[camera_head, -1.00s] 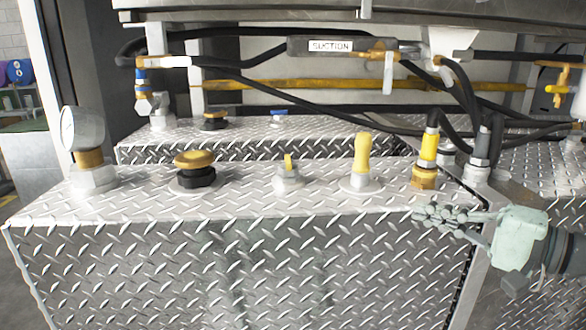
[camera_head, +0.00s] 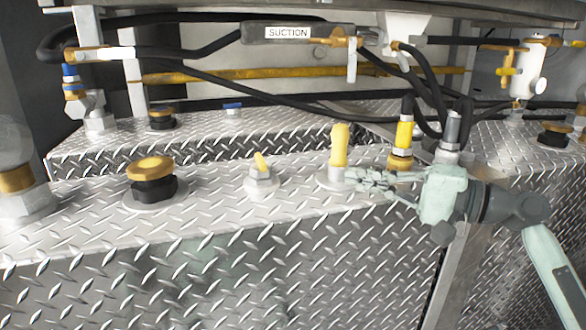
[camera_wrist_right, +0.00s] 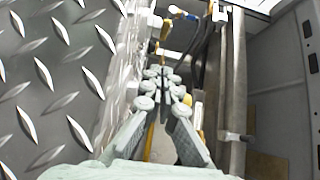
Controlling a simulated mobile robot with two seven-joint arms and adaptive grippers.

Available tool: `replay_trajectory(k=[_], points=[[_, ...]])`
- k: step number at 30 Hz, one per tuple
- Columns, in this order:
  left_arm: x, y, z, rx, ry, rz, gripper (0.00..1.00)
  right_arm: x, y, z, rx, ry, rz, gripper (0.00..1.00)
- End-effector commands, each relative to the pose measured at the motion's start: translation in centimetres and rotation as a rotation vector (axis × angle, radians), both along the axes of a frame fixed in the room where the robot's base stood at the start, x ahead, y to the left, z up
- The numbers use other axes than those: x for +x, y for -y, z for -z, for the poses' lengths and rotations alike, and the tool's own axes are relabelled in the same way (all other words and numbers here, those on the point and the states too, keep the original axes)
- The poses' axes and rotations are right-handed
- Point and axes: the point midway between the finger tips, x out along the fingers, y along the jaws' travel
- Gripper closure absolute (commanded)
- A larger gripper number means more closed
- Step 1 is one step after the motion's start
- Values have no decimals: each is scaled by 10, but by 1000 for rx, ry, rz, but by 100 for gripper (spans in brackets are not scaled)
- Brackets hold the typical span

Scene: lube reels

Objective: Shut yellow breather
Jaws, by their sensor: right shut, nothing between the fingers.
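No label marks which yellow-topped fitting is the breather. A small hex fitting with a yellow tab (camera_head: 261,172) stands on the front diamond-plate tank top. Left of it is a black cap with a yellow top (camera_head: 151,178), right of it a tall yellow handle (camera_head: 340,147) on a pale base. My right gripper (camera_head: 353,181) comes from the right, shut and empty, its fingertips by the base of the tall handle. I cannot tell whether they touch it. In the right wrist view the fingers (camera_wrist_right: 161,84) are close together with nothing between them. My left gripper is out of view.
The front tank's diamond-plate wall (camera_head: 220,275) drops below its top edge. A yellow-and-black hose fitting (camera_head: 404,138) stands behind my right gripper. Black hoses and a SUCTION label (camera_head: 289,33) hang above. Bare plate lies between the fittings.

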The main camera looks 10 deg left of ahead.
Motion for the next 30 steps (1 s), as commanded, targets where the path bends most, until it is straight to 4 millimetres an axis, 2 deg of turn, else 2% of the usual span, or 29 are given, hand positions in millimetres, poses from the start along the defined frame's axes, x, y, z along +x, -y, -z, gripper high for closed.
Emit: replay_trajectory(k=[5, 17, 24, 30], points=[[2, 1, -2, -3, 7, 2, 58, 6, -16, -1, 3, -1, -2, 100], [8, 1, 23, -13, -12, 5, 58, 37, -93, -2, 2, 0, -3, 100], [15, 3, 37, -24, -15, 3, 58, 25, -122, -1, 0, -1, 0, 100], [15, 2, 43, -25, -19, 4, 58, 22, -129, 0, 0, 0, 0, 100]])
